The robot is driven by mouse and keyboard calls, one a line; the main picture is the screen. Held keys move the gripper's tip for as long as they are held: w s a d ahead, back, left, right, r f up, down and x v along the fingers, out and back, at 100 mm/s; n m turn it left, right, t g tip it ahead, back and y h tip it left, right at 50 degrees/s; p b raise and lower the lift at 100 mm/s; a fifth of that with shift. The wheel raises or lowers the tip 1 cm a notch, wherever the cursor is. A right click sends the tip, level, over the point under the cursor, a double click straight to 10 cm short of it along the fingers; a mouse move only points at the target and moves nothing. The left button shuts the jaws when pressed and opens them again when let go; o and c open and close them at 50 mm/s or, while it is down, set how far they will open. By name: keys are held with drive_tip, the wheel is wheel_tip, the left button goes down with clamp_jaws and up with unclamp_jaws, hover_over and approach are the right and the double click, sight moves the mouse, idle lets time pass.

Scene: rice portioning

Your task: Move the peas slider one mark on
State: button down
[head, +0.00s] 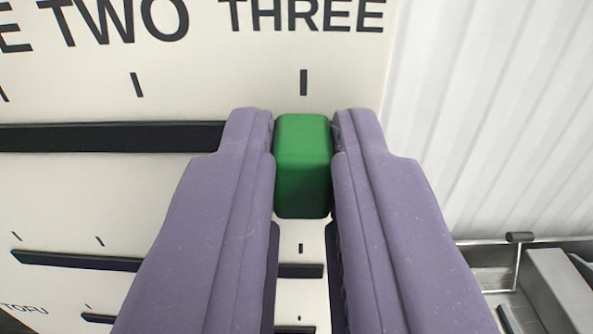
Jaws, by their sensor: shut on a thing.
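A green slider knob (303,165) sits between the two purple fingers of my gripper (303,165), which is shut on it. The knob is at the right end of a black slot (110,137), directly under the tick mark (304,82) below the word THREE (306,14). Another tick mark (137,84) stands to the left, below the word TWO (128,20). The row's own label is out of view, so I cannot read whether this is the peas row. The fingers hide the slot's right end.
Lower slots (75,261) run below on the same cream board (60,195); a partly cut-off TOFU label (25,308) shows at lower left. Right of the board are a white ribbed wall (490,120) and metal trays (560,290).

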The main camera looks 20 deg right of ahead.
drive_tip(key=shift+d, duration=0.15)
drive_tip(key=c, duration=1.1)
unclamp_jaws()
drive_tip(key=shift+s+d, duration=0.1)
drive_tip(key=shift+d, duration=0.1)
drive_tip(key=shift+a, duration=0.15)
drive_tip(key=shift+s, duration=0.1)
drive_tip(key=p+v, duration=0.1)
drive_tip(key=v, duration=0.6)
drive_tip(key=shift+s+a, duration=0.1)
drive_tip(key=shift+s, duration=0.15)
